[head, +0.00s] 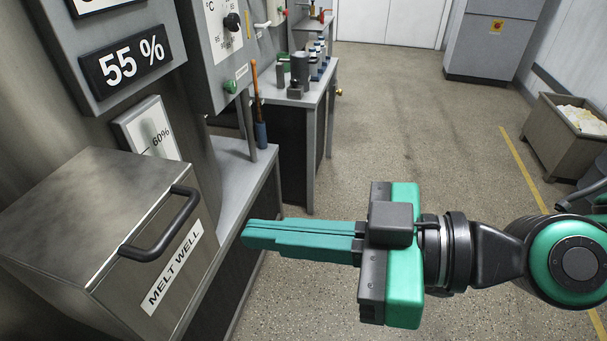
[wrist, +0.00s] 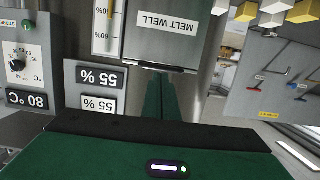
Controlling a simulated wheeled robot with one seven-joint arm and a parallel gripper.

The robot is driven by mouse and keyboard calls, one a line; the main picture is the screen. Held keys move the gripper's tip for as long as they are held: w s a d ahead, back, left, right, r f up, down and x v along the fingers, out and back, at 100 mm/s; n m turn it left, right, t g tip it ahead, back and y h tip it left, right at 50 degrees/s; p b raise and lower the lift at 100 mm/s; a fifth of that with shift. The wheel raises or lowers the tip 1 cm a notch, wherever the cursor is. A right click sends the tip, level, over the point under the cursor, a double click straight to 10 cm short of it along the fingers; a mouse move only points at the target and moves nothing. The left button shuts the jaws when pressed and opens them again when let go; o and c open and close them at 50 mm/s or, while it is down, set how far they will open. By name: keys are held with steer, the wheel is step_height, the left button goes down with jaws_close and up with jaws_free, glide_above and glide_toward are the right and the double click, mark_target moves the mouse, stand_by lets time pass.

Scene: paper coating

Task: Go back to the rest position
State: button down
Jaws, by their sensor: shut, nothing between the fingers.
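My gripper (head: 247,234) reaches in from the right in the head view, its green fingers pressed together with nothing between them. The fingertips point left, in front of the metal box labelled MELT WELL (head: 70,215), and look apart from it. In the wrist view the closed fingers (wrist: 160,82) point up the picture toward the black handle of the upside-down MELT WELL box (wrist: 180,30).
Panels reading 55 % (head: 125,62) stand behind the box. A grey bench (head: 240,170) holds an orange-handled tool (head: 257,100). A further bench carries small containers. A bin (head: 560,130) with pale material stands at the right. The floor between is clear.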

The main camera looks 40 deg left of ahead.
steer(key=w+d+f+m+t+h, duration=0.25)
steer(key=w+d+f, duration=0.25)
steer(key=w, duration=0.3)
steer(key=w+d+f+m+t+h, duration=0.1)
steer(key=w+d+f+m+t, duration=0.3)
steer(key=w, duration=0.4)
steer(key=w+d+f+m+t+h, duration=0.1)
steer(key=w+d+f+m+h, duration=0.15)
steer(key=d, duration=0.45)
steer(key=w+d+f+m+t+h, duration=0.1)
steer(key=w+d+m, duration=0.1)
steer(key=w+d, duration=0.3)
steer(key=w+d+f+m+t+h, duration=0.1)
steer(key=w+d+f+m+h, duration=0.15)
steer(key=d, duration=0.55)
steer(key=s+d+m+h, duration=0.15)
steer(key=d+m, duration=0.25)
steer(key=d, duration=0.6)
steer(key=s+d+m+h, duration=0.15)
steer(key=d+m, duration=0.25)
steer(key=d, duration=0.7)
steer(key=s+d+m+g+h, duration=0.1)
steer(key=s+d+m+g, duration=0.2)
steer(key=s+d+m, duration=0.5)
steer(key=shift+s+d+r+h, duration=0.2)
steer(key=shift+s+d+h, duration=0.15)
steer(key=shift+s+d, duration=0.75)
